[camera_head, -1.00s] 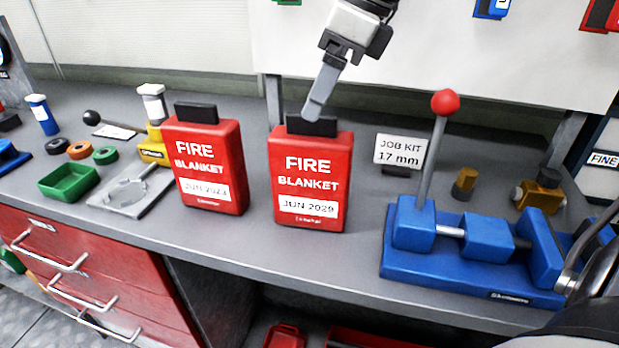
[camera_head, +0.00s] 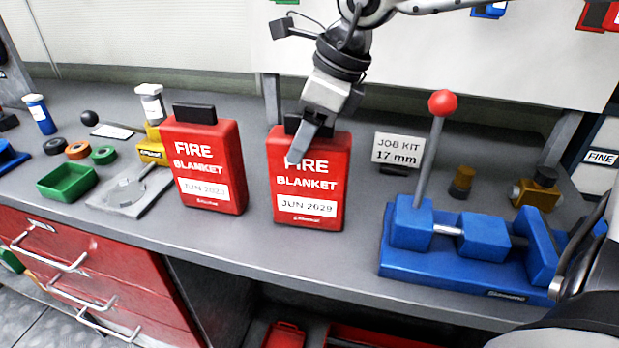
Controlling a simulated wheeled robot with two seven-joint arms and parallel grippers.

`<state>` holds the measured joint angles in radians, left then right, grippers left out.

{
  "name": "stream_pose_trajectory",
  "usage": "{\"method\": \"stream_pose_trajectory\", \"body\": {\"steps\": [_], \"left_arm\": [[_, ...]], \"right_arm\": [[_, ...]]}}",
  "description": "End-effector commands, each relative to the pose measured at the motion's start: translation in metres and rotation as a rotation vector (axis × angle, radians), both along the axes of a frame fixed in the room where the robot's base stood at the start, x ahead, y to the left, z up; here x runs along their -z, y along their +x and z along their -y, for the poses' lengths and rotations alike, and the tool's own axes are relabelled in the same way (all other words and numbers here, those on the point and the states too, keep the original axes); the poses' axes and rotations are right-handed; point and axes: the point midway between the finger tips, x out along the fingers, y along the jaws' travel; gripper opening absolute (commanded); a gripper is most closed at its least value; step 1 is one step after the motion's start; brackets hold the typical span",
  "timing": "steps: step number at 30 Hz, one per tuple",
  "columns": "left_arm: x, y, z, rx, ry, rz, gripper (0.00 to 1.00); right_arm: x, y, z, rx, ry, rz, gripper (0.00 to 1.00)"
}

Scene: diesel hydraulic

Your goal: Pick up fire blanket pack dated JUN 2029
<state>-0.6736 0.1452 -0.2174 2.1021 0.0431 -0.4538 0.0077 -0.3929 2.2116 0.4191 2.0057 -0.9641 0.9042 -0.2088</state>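The red fire blanket pack labelled JUN 2029 (camera_head: 309,187) stands upright on the grey bench, with a black handle on top. A second red pack (camera_head: 204,165) stands left of it; its label is blurred, apparently JUN 2023. My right gripper (camera_head: 302,146) reaches down from above over the JUN 2029 pack. One grey finger shows, overlapping the handle and the upper front of the pack, partly covering the word FIRE. The other finger is not visible, so I cannot tell whether the gripper touches or grips the pack. My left gripper is not in view.
A blue vise (camera_head: 470,245) with an upright red-knobbed lever stands to the right. A green tray (camera_head: 68,182) and small parts lie to the left. Bench space in front of the packs is clear.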

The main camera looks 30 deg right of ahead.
Motion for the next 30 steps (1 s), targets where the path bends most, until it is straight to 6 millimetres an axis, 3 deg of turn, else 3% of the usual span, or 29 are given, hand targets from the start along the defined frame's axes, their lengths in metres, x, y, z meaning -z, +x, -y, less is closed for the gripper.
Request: {"method": "stream_pose_trajectory", "body": {"steps": [1,5,6,15,20,26,30], "left_arm": [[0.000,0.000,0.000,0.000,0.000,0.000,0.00],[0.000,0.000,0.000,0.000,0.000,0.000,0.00],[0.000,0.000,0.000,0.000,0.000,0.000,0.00],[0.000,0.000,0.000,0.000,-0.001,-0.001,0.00],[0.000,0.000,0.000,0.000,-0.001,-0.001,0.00],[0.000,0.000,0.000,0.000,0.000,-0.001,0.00],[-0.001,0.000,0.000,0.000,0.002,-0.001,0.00]], "right_arm": [[0.000,0.000,0.000,0.000,0.000,0.000,0.38],[0.000,0.000,0.000,0.000,0.000,0.000,0.01],[0.000,0.000,0.000,0.000,0.000,0.000,0.00],[-0.004,0.001,0.000,0.000,0.000,0.004,0.00],[-0.015,0.002,0.000,0.000,-0.001,0.008,0.00],[-0.049,0.002,0.000,0.001,-0.001,0.010,0.00],[-0.087,0.002,0.000,0.002,-0.001,0.011,0.00]]}}
